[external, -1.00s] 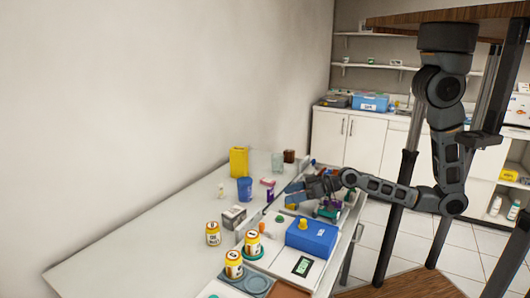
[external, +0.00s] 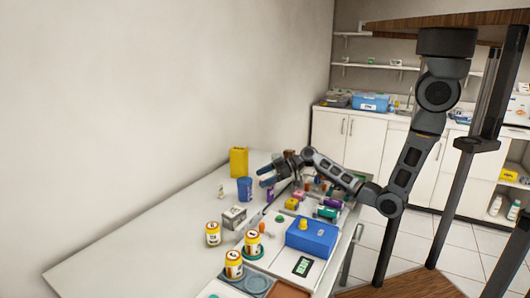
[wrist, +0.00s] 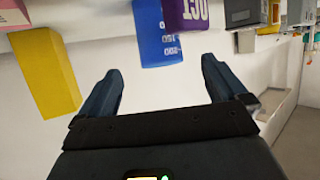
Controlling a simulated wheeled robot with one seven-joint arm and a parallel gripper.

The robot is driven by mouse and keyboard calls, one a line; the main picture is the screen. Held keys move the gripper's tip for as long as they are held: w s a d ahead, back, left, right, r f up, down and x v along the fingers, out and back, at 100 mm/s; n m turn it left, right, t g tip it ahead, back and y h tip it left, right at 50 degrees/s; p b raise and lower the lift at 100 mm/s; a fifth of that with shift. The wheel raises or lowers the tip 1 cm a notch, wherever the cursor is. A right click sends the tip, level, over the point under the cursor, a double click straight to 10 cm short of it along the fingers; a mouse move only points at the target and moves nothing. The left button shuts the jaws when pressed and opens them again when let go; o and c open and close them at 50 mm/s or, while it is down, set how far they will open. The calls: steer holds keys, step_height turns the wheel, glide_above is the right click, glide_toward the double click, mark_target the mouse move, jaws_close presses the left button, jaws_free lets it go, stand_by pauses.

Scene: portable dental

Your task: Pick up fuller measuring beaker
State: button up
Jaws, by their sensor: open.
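A blue measuring beaker (external: 244,189) stands on the white counter, left of my gripper. In the wrist view the blue beaker (wrist: 155,38) shows pale graduation marks and is cut off by the top edge. I cannot see its contents or fill level. My gripper (external: 265,175) is open and empty above the counter. In the wrist view the fingers of my gripper (wrist: 161,85) are wide apart, with the blue beaker beyond them, not between them.
A yellow container (external: 238,161) stands behind the blue beaker, and a purple labelled item (wrist: 187,14) sits beside it in the wrist view. The counter's left part is clear.

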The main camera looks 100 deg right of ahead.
mark_target(245, 190)
steer(key=shift+p+x, duration=0.75)
steer(key=shift+x, duration=2.95)
steer(key=shift+c, duration=0.5)
steer(key=c, duration=1.1)
